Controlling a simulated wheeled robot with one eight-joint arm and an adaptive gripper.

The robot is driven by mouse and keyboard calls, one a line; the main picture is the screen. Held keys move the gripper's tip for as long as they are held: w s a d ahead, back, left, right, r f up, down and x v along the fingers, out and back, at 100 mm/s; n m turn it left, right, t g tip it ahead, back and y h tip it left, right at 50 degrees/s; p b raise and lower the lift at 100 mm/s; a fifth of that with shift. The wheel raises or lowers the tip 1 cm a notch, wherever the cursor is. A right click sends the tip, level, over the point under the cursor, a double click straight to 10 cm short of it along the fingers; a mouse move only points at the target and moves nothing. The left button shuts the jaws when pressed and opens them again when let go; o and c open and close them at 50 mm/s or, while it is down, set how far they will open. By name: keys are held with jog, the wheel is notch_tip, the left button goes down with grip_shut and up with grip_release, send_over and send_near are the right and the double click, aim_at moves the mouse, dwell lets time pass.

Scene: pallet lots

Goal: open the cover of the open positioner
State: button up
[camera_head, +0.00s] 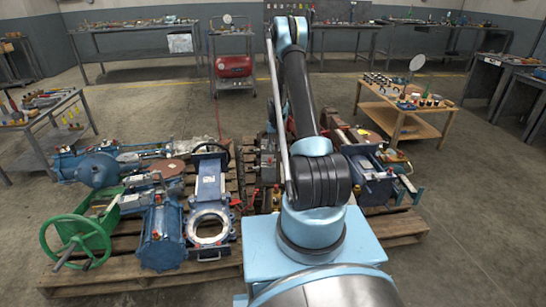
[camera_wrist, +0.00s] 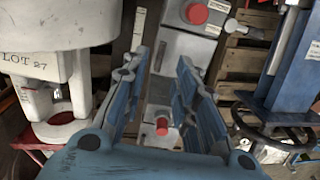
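My gripper (camera_wrist: 162,64) is open in the wrist view, its two blue fingers apart with nothing held. Between and beyond the fingers is a grey boxy unit (camera_wrist: 183,50) with a red round cap (camera_wrist: 196,13) near the top of the view. A second red cap (camera_wrist: 162,126) shows lower down between the fingers. I cannot tell for sure whether this unit is the open positioner, and I cannot make out its cover. In the head view, grey boxy parts (camera_head: 268,160) lie on the pallet just left of my arm, which hides my gripper there.
Valves, including a green handwheel (camera_head: 75,243), crowd the left pallet (camera_head: 150,281). A wooden table (camera_head: 407,109) stands behind right. Floor at far right is clear.

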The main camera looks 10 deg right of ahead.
jog(key=shift+f, duration=2.9)
